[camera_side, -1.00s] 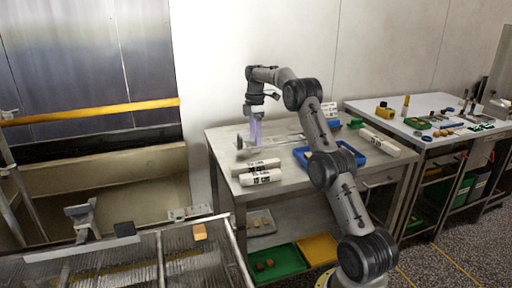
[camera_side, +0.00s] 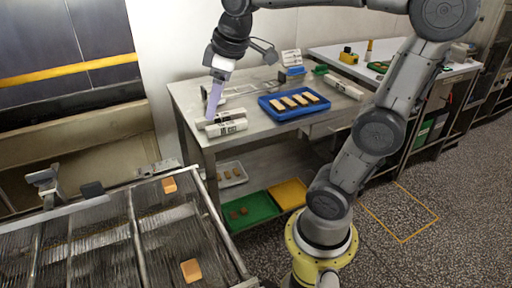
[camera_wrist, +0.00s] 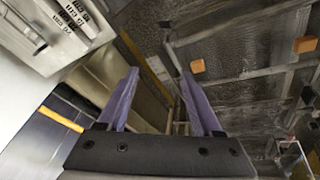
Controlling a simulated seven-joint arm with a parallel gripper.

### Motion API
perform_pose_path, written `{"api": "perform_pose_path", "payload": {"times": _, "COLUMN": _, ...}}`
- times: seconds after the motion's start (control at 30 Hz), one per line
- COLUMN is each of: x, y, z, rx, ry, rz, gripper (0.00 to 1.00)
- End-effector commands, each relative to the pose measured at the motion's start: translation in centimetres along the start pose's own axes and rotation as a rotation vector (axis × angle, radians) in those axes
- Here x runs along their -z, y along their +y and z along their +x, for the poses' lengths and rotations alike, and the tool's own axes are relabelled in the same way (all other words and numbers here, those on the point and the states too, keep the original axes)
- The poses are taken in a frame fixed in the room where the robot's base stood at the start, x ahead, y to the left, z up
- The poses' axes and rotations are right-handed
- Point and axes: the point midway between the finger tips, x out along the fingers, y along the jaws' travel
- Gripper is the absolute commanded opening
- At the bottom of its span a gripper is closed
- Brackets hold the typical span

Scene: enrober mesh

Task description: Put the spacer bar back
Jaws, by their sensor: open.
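My gripper (camera_side: 213,101) has two pale purple fingers, spread apart with nothing between them in the wrist view (camera_wrist: 160,76). In the side view it is high, and its fingers overlap the front left of the steel table (camera_side: 188,92). A thin metal bar with an upright end lies on that table behind the white rolls; it also shows at the upper left of the wrist view (camera_wrist: 22,28). It may be the spacer bar, but I cannot tell for sure. The wire mesh (camera_side: 95,245) with its metal rails fills the lower left of the side view.
Orange blocks (camera_side: 191,271) sit on the mesh; one also shows in the wrist view (camera_wrist: 305,44). Green (camera_side: 262,208) and yellow (camera_side: 290,196) trays are below.

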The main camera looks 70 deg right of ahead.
Motion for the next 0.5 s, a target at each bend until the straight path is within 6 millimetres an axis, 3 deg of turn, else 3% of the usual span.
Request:
{"api": "perform_pose_path", "payload": {"times": 0.03, "x": -1.7, "y": -1.8, "z": -0.3, "rx": 0.002, "ry": 0.027, "rz": 0.026, "gripper": 0.67}}
{"api": "perform_pose_path", "payload": {"times": 0.2, "x": -6.6, "y": -6.0, "z": 0.3, "rx": 0.022, "ry": 0.099, "rz": 0.138, "gripper": 0.67}}
{"api": "perform_pose_path", "payload": {"times": 0.33, "x": -9.3, "y": -7.8, "z": 1.2, "rx": 0.04, "ry": 0.135, "rz": 0.201, "gripper": 0.67}}
{"api": "perform_pose_path", "payload": {"times": 0.5, "x": -10.9, "y": -8.8, "z": 1.9, "rx": 0.052, "ry": 0.155, "rz": 0.241, "gripper": 0.67}}
